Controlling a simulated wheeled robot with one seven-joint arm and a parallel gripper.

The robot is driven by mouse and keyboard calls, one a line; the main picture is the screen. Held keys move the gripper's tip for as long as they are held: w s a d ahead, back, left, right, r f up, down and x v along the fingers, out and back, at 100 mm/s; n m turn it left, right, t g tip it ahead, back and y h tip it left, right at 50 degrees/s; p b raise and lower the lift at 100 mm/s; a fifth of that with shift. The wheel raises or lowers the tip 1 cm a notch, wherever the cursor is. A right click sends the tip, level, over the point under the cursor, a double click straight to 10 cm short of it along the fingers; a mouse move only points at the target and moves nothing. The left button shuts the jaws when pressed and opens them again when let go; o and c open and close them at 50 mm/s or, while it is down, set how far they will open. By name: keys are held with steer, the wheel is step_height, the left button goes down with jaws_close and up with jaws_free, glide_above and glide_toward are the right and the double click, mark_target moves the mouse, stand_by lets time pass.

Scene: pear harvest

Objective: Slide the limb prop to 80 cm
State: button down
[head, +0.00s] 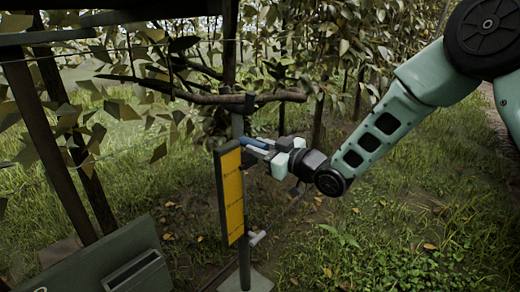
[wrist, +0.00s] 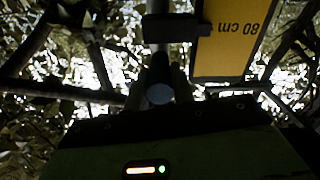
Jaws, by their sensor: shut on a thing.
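The limb prop (head: 243,262) stands upright in the head view, a grey pole on a flat base plate. A yellow scale board (head: 233,195) is beside the pole; its small marks are too fine to read there. The prop's top (head: 249,103) meets a bare limb (head: 205,98), whether touching cannot be told. My gripper (head: 258,148) is at the upper part of the pole, by a blue part, shut on the prop's handle. In the wrist view the round handle end (wrist: 160,94) shows, with a dark bracket (wrist: 171,28) beyond it. The board (wrist: 225,45) reads "80 cm" upside down, beside the bracket.
A dark green box (head: 110,262) stands at the lower left. Dark posts (head: 60,130) and wires run along the left side. Leafy branches (head: 345,50) hang behind the prop. Open grass (head: 370,240) lies at the lower right.

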steer(key=shift+r, duration=0.45)
steer(key=c, duration=1.2)
jaws_free()
steer(key=shift+f, duration=0.1)
steer(key=shift+s+d, duration=0.15)
steer(key=shift+d, duration=0.05)
steer(key=p+v, duration=0.3)
steer(key=v, duration=1.4)
steer(key=shift+f, duration=0.1)
